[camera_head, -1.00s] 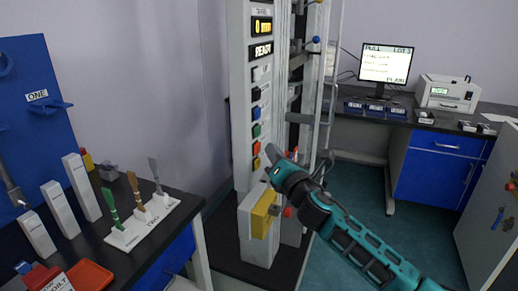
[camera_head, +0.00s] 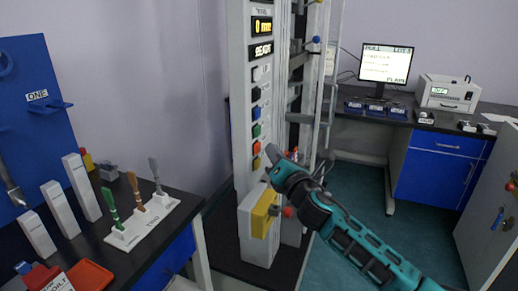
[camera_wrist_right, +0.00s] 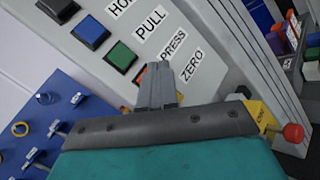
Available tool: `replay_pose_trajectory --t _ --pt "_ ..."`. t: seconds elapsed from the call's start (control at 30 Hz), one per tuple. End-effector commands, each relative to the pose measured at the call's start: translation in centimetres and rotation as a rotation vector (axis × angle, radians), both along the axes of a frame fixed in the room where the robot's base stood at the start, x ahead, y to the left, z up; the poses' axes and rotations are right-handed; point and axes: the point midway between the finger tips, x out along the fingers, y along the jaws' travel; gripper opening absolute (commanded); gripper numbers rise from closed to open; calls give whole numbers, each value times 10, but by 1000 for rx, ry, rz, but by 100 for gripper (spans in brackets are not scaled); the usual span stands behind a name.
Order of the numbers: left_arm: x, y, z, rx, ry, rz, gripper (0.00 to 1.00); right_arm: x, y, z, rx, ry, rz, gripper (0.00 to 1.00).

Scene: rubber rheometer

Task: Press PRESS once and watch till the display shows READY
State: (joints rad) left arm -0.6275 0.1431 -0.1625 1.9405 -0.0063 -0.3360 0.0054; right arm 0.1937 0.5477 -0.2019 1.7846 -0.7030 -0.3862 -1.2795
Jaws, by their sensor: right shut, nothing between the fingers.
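The tall grey machine column (camera_head: 243,100) stands in the middle of the head view. Below is a column of coloured buttons, including blue, green and orange ones. In the right wrist view the PRESS label (camera_wrist_right: 173,43) shows beside an orange button (camera_wrist_right: 140,74), which my fingers mostly hide. My right gripper (camera_head: 271,153) is shut and empty, its tips at the lower buttons. I cannot tell whether they touch the PRESS button. My left gripper is not in view.
A dark bench (camera_head: 120,255) at left holds a white rack (camera_head: 150,226) with several upright handled tools. At the back, a monitor (camera_head: 387,62) and a white instrument (camera_head: 448,92) stand on another bench. A yellow block (camera_head: 262,212) juts out at the machine's base.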

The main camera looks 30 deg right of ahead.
Motion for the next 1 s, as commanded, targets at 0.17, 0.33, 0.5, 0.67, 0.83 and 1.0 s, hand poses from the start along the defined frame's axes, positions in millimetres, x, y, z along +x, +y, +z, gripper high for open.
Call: replay_pose_trajectory --t 0.17,0.33,0.5,0.67,0.83,1.0 --pt "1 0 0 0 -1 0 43 0 0 0 0 0 0 0" --pt "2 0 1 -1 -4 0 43 0 0 0 0 0 0 0" --pt "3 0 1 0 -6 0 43 0 0 0 0 0 0 0" --pt "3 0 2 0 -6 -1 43 0 0 0 0 0 0 0" --pt "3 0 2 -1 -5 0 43 4 3 0 0 0 0 0" --pt "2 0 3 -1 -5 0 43 7 6 0 -1 0 0 0"
